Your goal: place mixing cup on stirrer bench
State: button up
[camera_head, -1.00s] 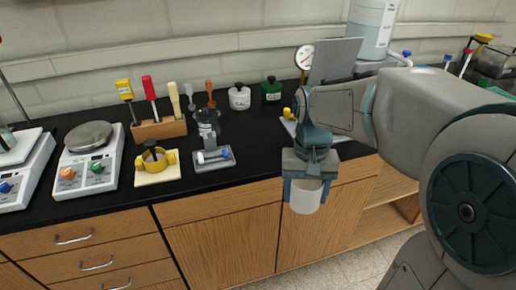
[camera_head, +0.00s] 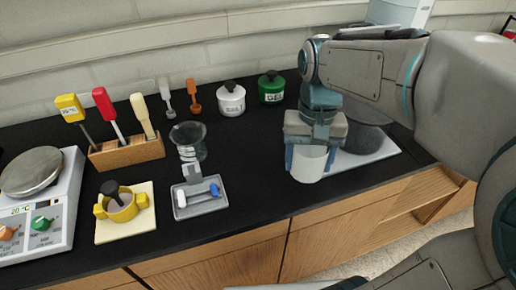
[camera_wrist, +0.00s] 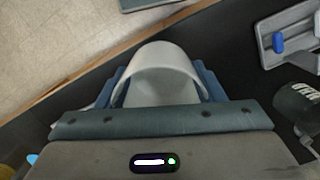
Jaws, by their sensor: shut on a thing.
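The white mixing cup (camera_head: 309,165) is held between the blue fingers of my gripper (camera_head: 308,160). The gripper is shut on it, pointing down. In the wrist view the cup (camera_wrist: 160,62) sits between both fingers of the gripper (camera_wrist: 163,85), its open rim showing. The black bench top (camera_head: 250,195) is behind and below the cup in the head view. I cannot tell whether the cup's base touches it. A hotplate stirrer (camera_head: 45,205) with a round plate, a display and orange and green knobs stands at the far left.
A grey tray with a blue-and-white piece (camera_head: 200,197), a glass beaker (camera_head: 188,142) and a yellow two-handled holder (camera_head: 122,207) are left of the cup. A wooden tool rack (camera_head: 127,151), white jar (camera_head: 231,98) and green jar (camera_head: 271,88) stand behind. Bench between tray and cup is clear.

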jog(key=p, duration=0.2)
send_over(261, 177)
notch_tip(261, 177, down, 7)
jog(key=shift+w+r, duration=0.1)
jog(key=shift+f, duration=2.1)
jog(key=shift+f, duration=0.2)
jog(key=o, duration=0.9)
jog(key=shift+o, duration=0.2)
jog(key=shift+r, duration=0.1)
